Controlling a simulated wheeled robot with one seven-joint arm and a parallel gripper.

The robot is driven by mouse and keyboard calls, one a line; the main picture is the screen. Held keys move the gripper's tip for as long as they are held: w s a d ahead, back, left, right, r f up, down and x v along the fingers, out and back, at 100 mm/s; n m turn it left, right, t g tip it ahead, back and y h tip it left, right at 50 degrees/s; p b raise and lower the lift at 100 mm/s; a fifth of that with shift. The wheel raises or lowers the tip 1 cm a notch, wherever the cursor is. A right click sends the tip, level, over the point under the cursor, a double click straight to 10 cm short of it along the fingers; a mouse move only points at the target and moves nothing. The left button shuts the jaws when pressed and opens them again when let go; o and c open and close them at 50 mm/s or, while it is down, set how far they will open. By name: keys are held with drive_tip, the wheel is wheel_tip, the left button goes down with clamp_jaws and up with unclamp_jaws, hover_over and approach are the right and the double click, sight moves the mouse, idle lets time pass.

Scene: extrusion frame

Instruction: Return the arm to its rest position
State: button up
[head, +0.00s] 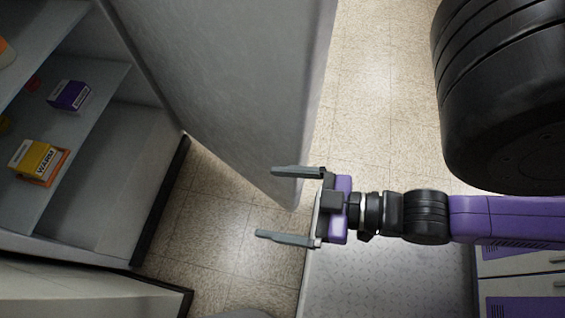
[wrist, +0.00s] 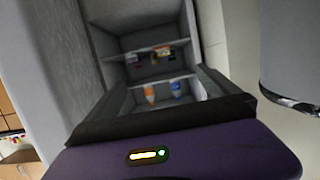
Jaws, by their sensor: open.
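My gripper (head: 266,203) is in the lower middle of the head view, at the end of my purple and black arm, which reaches in from the right. Its two grey fingers point left and stand wide apart, with nothing between them. It is over the tiled floor, close to the lower corner of a grey door panel (head: 235,80) and apart from the shelves.
An open cabinet with shelves (head: 75,117) stands at left, holding a yellow box (head: 33,157) and a purple box (head: 69,95). The wrist view shows an orange bottle (wrist: 150,94) and a blue one (wrist: 177,90) inside. Tiled floor (head: 385,90) is clear beyond the door.

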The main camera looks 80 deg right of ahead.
drive_tip(key=shift+s+r, duration=0.4)
drive_tip(key=shift+r, duration=0.25)
wheel_tip(320, 180, up, 22)
drive_tip(key=p, duration=2.1)
drive_tip(key=shift+f+p, duration=0.15)
drive_tip(key=shift+p, duration=0.25)
